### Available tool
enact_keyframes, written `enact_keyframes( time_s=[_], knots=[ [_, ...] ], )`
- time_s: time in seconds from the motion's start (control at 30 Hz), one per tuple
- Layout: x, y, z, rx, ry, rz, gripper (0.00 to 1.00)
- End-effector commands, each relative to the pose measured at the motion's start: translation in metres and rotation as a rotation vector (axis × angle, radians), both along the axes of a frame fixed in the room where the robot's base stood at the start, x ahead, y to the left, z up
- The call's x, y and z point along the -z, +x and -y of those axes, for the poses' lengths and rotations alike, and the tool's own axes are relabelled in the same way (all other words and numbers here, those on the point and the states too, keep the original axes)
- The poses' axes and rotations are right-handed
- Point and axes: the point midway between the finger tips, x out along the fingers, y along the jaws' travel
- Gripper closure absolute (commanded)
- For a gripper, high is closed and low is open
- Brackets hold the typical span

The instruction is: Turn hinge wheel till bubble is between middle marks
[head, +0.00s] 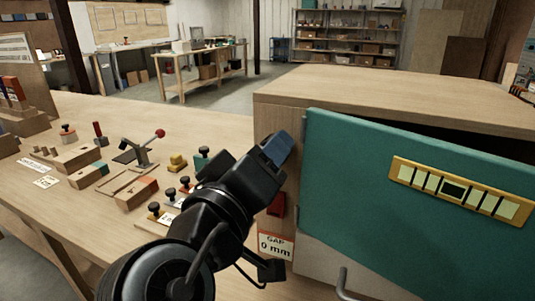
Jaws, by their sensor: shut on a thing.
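A teal door (400,235) covers the front of a wooden cabinet (380,92). A brass-framed gauge (398,173) on the door has several pale cells. A dark rectangle (454,190), which looks like the bubble, sits close to the gauge's middle. I cannot tell exactly how it lies against the marks. My gripper (278,147), black with a blue end, is at the cabinet's left front corner, beside the door's hinge edge. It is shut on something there. The hinge wheel cannot be made out; my gripper probably hides it.
A "GAP 0 mm" card (276,245) and a red block (277,205) are below my gripper. Several knobs, wooden blocks and a red-ball toggle clamp (145,145) stand on the bench (215,125) to the left.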

Motion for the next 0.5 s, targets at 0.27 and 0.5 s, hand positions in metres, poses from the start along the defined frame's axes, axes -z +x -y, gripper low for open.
enact_keyframes(
  time_s=[0.27,0.5],
  knots=[
    [0.0003,-0.0001,-0.0006,-0.001,0.0,0.0,0.46],
    [0.0017,-0.0099,-0.0047,-0.002,0.0,0.0,0.46]
  ],
)
